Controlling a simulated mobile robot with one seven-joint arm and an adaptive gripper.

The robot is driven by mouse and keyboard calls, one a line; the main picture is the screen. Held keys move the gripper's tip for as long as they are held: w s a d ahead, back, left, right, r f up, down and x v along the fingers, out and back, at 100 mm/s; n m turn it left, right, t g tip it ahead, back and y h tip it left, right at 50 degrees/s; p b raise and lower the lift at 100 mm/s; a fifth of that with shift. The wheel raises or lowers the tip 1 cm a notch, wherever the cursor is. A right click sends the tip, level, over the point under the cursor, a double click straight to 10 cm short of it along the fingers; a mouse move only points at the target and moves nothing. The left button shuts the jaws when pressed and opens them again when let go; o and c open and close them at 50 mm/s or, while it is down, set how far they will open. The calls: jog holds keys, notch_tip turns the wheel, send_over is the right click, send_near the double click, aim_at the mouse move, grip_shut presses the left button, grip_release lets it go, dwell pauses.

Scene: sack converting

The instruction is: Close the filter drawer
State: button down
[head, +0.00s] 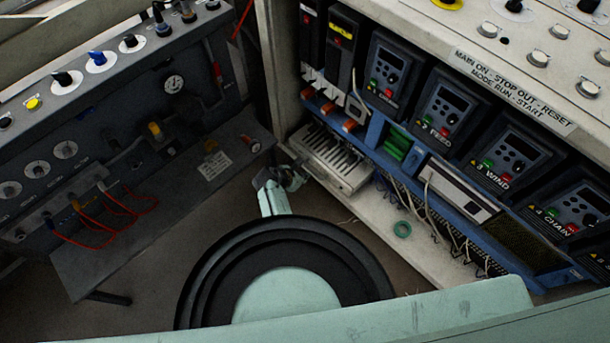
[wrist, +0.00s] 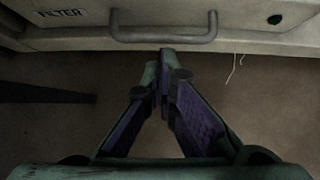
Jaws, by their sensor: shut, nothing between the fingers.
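The filter drawer (head: 345,178) is a pale box with a dark slotted top, low in the open cabinet. It juts out from the cabinet in the head view. In the wrist view its front carries a FILTER label (wrist: 62,13) at the upper left and a grey bar handle (wrist: 163,39) across the top middle. My gripper (head: 287,178) is just in front of the drawer face. In the wrist view my gripper (wrist: 164,58) has its fingertips together and empty, pointing at the handle. Whether the tips touch the drawer I cannot tell.
Control units (head: 445,115) and loose wiring (head: 430,205) fill the cabinet right of the drawer. A grey console (head: 75,170) with knobs and red cables stands at the left. Brown floor shows below the drawer.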

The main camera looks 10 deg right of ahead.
jog(key=a+f+p+v, duration=0.1)
jog(key=p+v, duration=0.1)
jog(key=v, duration=1)
jog(key=shift+s, duration=0.35)
